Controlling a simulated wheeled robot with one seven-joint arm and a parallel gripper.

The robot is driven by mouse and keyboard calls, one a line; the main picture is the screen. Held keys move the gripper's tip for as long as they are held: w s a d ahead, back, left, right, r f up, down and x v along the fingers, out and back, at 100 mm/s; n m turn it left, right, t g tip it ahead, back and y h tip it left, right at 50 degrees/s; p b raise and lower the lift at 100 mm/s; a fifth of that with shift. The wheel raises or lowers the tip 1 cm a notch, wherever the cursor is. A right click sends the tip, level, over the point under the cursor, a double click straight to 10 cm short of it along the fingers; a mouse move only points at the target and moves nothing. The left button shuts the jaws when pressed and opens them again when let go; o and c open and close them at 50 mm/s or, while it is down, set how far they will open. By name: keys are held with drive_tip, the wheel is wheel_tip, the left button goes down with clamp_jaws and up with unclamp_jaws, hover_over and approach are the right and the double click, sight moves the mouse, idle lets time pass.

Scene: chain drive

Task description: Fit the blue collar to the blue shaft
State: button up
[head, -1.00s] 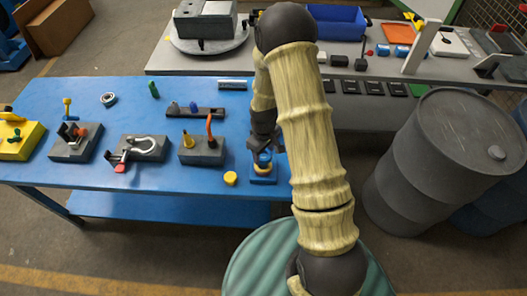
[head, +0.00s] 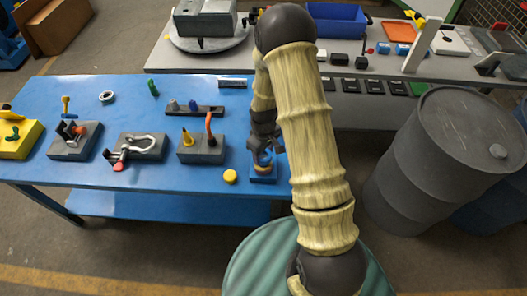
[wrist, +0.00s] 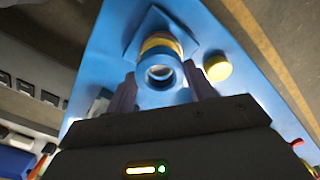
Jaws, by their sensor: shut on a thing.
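The blue collar (wrist: 160,73) is a short ring with a round opening, between the fingers of my gripper (wrist: 163,88) in the wrist view. My gripper (head: 262,150) is shut on it above the blue square base (head: 262,179) at the right end of the blue table. In the wrist view, a yellow and orange band (wrist: 160,43) shows just beyond the collar, over the blue base (wrist: 143,30). The collar looks lined up with this stack. The blue shaft is mostly hidden by collar and fingers; I cannot tell how far the collar is around it.
A yellow disc (head: 230,176) lies left of the base. A grey block (head: 202,148) with a yellow peg and an orange hook stands further left. A dark barrel (head: 440,160) stands right of the table. The table's front edge is close to the base.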

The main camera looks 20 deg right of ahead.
sight(264, 158)
drive_tip(key=shift+f+b, duration=1.25)
drive_tip(key=shift+f, duration=0.55)
drive_tip(key=o, duration=1.4)
drive_tip(key=shift+r, duration=0.1)
drive_tip(key=shift+c, duration=0.2)
drive_tip(key=shift+r, duration=0.1)
wheel_tip(264, 158, up, 17)
drive_tip(key=b, duration=0.3)
drive_tip(key=shift+w, duration=0.1)
drive_tip(key=shift+r, duration=0.1)
